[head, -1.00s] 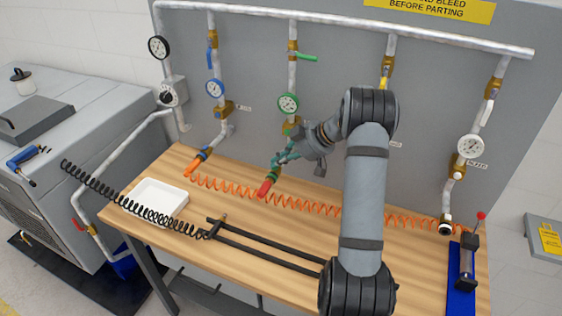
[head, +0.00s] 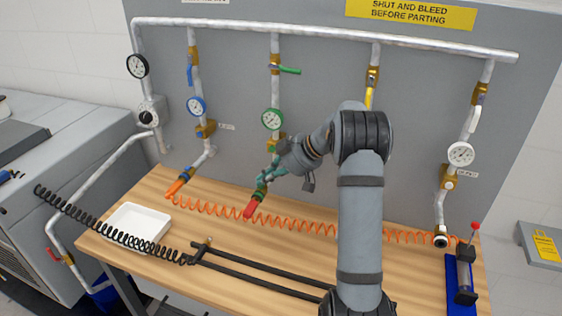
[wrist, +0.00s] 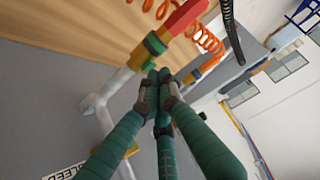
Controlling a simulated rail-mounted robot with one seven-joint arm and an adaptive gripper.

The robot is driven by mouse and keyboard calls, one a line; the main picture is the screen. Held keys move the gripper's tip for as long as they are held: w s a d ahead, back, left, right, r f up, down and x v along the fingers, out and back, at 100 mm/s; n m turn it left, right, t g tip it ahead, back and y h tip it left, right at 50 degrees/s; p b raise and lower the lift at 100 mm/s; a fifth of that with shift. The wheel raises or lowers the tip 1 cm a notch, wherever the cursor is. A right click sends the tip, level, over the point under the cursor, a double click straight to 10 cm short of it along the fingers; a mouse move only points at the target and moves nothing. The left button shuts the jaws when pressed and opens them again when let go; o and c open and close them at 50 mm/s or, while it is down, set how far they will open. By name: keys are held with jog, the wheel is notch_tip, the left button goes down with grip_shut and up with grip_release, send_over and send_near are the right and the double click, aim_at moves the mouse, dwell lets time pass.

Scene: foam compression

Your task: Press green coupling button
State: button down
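The green coupling (head: 261,195) sits at the lower end of the green-gauge drop pipe, with a red hose end (head: 249,211) below it. In the wrist view the coupling's green collar (wrist: 154,45) and the red hose end (wrist: 187,19) are at the top, just beyond my fingertips. My gripper (head: 266,178) is right above the coupling in the head view. Its teal fingers (wrist: 158,79) converge with tips together and nothing visible between them. I cannot tell whether they touch the coupling.
An orange coiled hose (head: 320,227) runs across the wooden bench (head: 225,234). A white tray (head: 139,223) and black coil (head: 100,226) lie left. A blue-gauge line (head: 196,107) is left of the green one; a yellow-handled valve (head: 369,95) is right.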

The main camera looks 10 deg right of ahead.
notch_tip(320, 180, up, 3)
jog(key=shift+w+f, duration=0.1)
jog(key=b+v, duration=0.3)
jog(key=v, duration=0.7)
jog(key=shift+a, duration=0.15)
